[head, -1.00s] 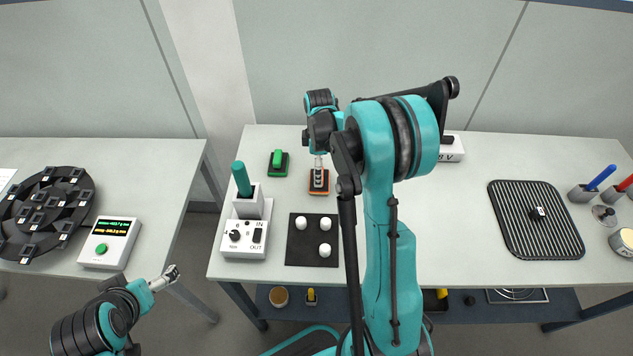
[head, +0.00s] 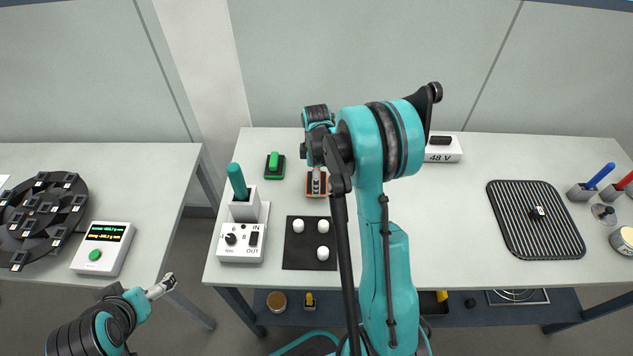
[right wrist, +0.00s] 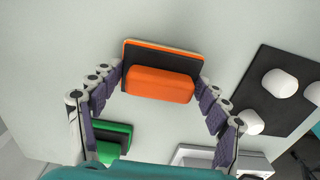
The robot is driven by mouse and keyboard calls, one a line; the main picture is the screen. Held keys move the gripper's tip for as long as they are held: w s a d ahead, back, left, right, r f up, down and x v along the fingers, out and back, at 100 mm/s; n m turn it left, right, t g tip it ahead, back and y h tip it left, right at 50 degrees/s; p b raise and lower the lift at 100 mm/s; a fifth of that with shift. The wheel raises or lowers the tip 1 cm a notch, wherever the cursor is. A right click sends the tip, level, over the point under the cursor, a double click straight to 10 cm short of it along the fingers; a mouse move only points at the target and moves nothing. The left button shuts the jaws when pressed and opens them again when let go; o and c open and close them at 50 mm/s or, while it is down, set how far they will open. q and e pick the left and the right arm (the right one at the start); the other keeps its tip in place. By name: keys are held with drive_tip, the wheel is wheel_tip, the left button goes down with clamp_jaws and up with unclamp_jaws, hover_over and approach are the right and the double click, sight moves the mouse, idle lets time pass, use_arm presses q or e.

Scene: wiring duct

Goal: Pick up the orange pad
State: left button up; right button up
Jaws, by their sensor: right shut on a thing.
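The orange pad (head: 326,190) is a flat block with a dark layer and a raised orange grip. It is near the back left of the middle table, partly covered by my right gripper (head: 317,183) in the head view. In the right wrist view the orange pad (right wrist: 160,84) is between the fingertips of my right gripper (right wrist: 161,80), which is shut on its raised grip. I cannot tell whether the pad touches the table. My left gripper (head: 163,286) is low on the left, away from the pad; its jaws are too small to read.
A green pad (head: 274,165) lies left of the orange one. A white 48 V box (head: 443,150) stands behind my right arm.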

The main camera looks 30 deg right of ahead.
wheel_tip(320, 180, up, 5)
drive_tip(key=shift+f+p, duration=0.15)
drive_tip(key=shift+p, duration=0.75)
drive_tip(key=s+d+r+p, duration=0.2)
drive_tip(key=s+d+r, duration=0.4)
drive_tip(key=s+d, duration=0.2)
drive_tip(key=shift+s+d+r, duration=0.15)
